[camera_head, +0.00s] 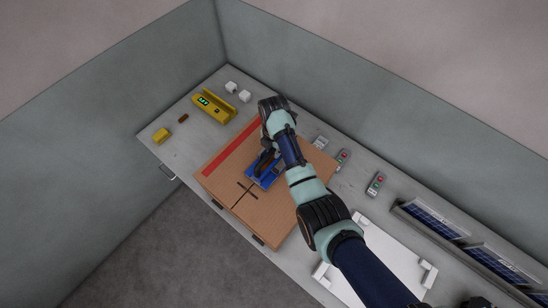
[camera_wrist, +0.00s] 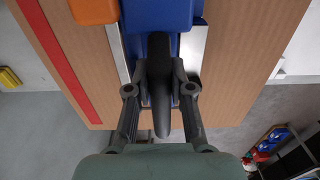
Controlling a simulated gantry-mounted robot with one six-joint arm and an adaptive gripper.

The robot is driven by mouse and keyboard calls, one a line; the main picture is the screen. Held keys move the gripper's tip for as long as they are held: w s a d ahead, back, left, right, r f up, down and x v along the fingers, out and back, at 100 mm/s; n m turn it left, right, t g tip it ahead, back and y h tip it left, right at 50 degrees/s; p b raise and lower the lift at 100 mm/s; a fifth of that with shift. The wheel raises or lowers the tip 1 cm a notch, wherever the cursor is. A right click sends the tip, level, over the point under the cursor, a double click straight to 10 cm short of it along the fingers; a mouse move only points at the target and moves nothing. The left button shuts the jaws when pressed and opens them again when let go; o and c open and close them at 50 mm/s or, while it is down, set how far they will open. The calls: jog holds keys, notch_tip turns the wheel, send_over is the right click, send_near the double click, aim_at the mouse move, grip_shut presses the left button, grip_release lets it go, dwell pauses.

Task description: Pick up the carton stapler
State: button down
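The carton stapler (camera_head: 263,171) is blue with a black handle and lies on a brown cardboard carton. In the wrist view its blue body (camera_wrist: 160,14) is at the top, with pale metal strips along its sides. Its black handle runs down the middle. My gripper (camera_wrist: 160,72) has one finger on each side of this handle, and both fingertips look pressed against it. In the head view my gripper (camera_head: 268,150) is at the stapler, largely hidden by my arm. The stapler appears to rest on the carton.
A yellow device (camera_head: 214,106), a small yellow block (camera_head: 161,135) and white cubes stand at the far left. Grey boxes with buttons (camera_head: 376,183), a white tray (camera_head: 372,262) and dark blue panels (camera_head: 434,219) lie right.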

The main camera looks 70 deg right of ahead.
jog(key=shift+r, duration=0.2)
dwell(0.4)
notch_tip(320, 180, up, 11)
jog(key=shift+d+f+p, duration=0.1)
jog(key=shift+f+p, duration=0.05)
jog(key=shift+p, duration=0.65)
notch_tip(320, 180, up, 9)
jog(key=p, duration=0.8)
jog(key=shift+p, duration=0.3)
